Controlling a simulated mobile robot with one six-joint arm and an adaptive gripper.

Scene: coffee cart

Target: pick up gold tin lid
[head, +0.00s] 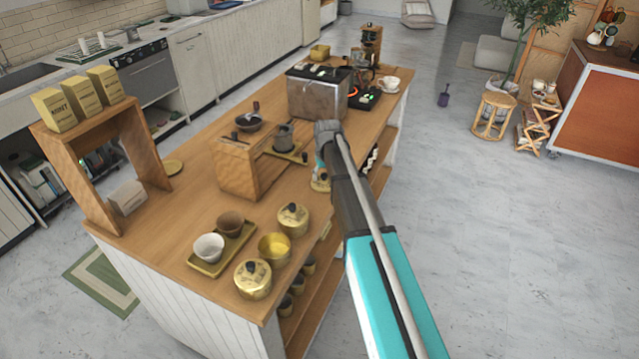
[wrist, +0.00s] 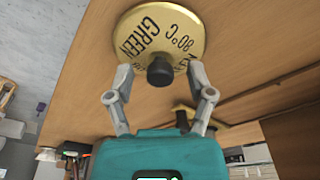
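The gold tin lid (wrist: 140,30) lies on the wooden cart top, with a black knob (wrist: 160,70) and dark lettering that reads GREEN and 80°C. In the head view the lid (head: 319,186) shows partly, near the cart's right edge, just below my gripper (head: 321,172). In the wrist view my gripper (wrist: 160,77) is open, with one finger on each side of the knob and a gap to it on both sides. An open gold tin (head: 275,247) without a lid stands nearer the front of the cart.
Two lidded gold tins (head: 293,220) (head: 253,279) flank the open tin. A tray (head: 205,268) with two cups is left of them. A wooden dripper stand (head: 235,170) is left of my gripper. A metal machine (head: 318,95) stands behind. Bare cart top lies between the stand and tins.

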